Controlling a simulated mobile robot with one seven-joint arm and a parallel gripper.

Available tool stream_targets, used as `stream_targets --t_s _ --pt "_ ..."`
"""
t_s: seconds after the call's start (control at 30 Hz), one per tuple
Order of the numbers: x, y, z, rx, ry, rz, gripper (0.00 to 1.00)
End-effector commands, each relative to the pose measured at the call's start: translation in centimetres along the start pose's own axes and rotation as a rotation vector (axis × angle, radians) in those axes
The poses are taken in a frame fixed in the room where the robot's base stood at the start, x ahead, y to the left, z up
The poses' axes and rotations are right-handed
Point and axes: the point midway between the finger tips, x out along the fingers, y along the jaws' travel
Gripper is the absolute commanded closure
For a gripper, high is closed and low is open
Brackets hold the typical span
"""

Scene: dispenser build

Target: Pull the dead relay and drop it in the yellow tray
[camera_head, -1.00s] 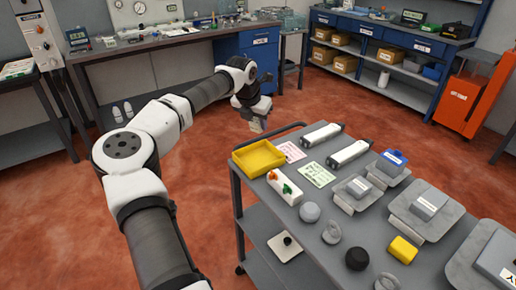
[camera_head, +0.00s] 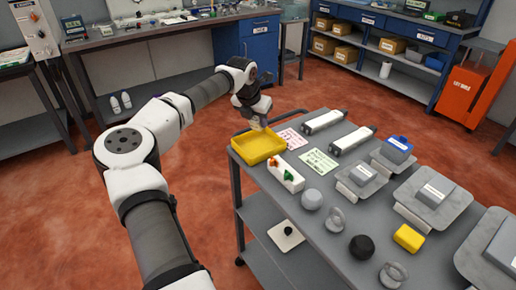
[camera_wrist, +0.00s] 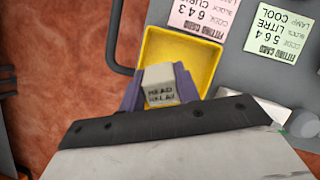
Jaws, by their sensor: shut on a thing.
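My gripper (camera_head: 258,122) is at the yellow tray's far edge in the head view. In the wrist view my gripper (camera_wrist: 160,90) is shut on a small pale grey block, the relay (camera_wrist: 159,82), with dark lettering on its face that I cannot read surely. The relay is held over the near part of the yellow tray (camera_wrist: 205,52). The tray also shows in the head view (camera_head: 260,152), at the cart's far left corner. The part of the tray in view is empty; my gripper hides some of it. I cannot tell the relay's exact height above the tray.
A pink card (camera_head: 290,138) and a green card (camera_head: 318,162) lie right of the tray. A white block with orange and green parts (camera_head: 285,178) stands close in front. The floor left of the cart is clear.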

Motion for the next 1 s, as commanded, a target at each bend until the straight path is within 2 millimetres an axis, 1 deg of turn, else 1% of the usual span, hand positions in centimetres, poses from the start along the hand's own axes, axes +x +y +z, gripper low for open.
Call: stream_targets --t_s 0.13,0.17,0.3,0.33,0.6,0.73,0.87,1.0 --pt "-0.1 0.0 0.0 0.000 0.000 0.000 1.00" --pt "-0.1 0.0 0.0 0.000 0.000 0.000 0.64" --pt "-0.1 0.0 0.0 0.000 0.000 0.000 0.46" --pt "-0.1 0.0 0.0 0.000 0.000 0.000 0.43" --pt "-0.1 0.0 0.0 0.000 0.000 0.000 0.43" --pt "-1.0 0.1 0.0 -0.001 -0.002 0.001 0.43" --pt "-3.1 0.1 0.0 0.000 -0.003 0.003 0.43" --pt "-6.4 0.1 -0.1 -0.001 -0.003 0.004 0.43"
